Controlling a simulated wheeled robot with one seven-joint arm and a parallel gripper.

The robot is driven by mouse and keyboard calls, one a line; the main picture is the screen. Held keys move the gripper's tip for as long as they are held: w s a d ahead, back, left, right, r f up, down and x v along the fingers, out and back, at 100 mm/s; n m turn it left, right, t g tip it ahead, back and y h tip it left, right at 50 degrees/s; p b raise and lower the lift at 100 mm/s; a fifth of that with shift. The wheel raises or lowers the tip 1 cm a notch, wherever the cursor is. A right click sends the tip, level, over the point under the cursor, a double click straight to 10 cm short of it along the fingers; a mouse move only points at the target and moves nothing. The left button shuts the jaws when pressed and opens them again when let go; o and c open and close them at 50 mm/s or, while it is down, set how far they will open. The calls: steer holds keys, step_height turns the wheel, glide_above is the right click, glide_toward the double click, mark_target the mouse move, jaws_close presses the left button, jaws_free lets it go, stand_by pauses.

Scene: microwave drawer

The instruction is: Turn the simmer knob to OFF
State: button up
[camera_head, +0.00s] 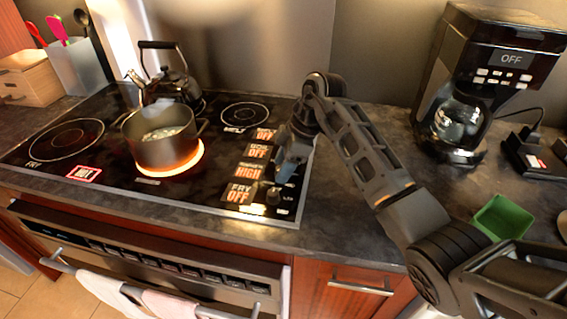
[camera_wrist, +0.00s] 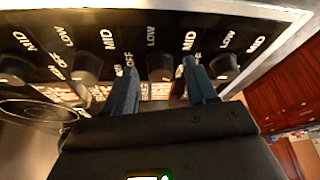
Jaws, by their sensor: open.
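The cooktop's control strip shows orange readouts in the head view. The simmer readout (camera_head: 247,172) says HIGH, and the fry readout (camera_head: 238,194) says OFF. In the wrist view, several dark knobs stand in a row. The one I take as the simmer knob (camera_wrist: 160,67) lies between the two fingers of my open gripper (camera_wrist: 162,66). I cannot tell whether either finger touches it. In the head view my gripper (camera_head: 287,168) is over the right side of the cooktop and hides most of the knobs. The fry knob (camera_head: 273,197) shows just in front.
A pot (camera_head: 163,137) sits on a glowing burner (camera_head: 190,164). A black kettle (camera_head: 172,88) stands behind it. A coffee maker (camera_head: 490,75) and a green bowl (camera_head: 502,218) are on the counter to the right.

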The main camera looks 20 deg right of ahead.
jaws_close()
stand_by(0.5)
